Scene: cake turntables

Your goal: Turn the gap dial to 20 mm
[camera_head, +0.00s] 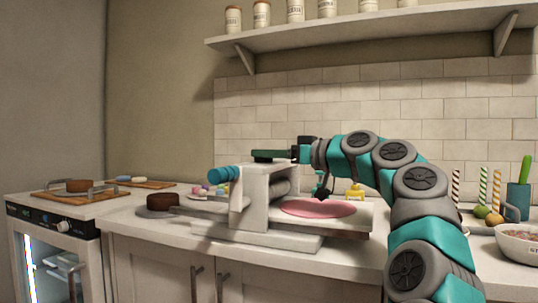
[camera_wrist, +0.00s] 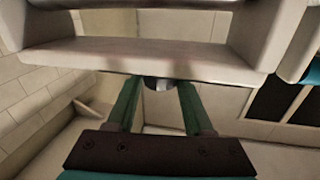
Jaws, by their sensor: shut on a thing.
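The white sheeter (camera_head: 262,187) stands on the counter with a flat pink sheet (camera_head: 318,208) on its bed and a teal crank handle (camera_head: 226,173) on its left. My gripper (camera_head: 259,156) reaches in from the right over the top of the sheeter. Its dark green fingers hide the gap dial in the head view. Any scale or number on the dial cannot be read.
A brown round cake (camera_head: 162,202) sits left of the sheeter. A bowl (camera_head: 520,243) and a teal cup (camera_head: 517,200) stand at the right. A shelf with jars (camera_head: 370,28) hangs above the arm. A low cabinet (camera_head: 60,225) is at the left.

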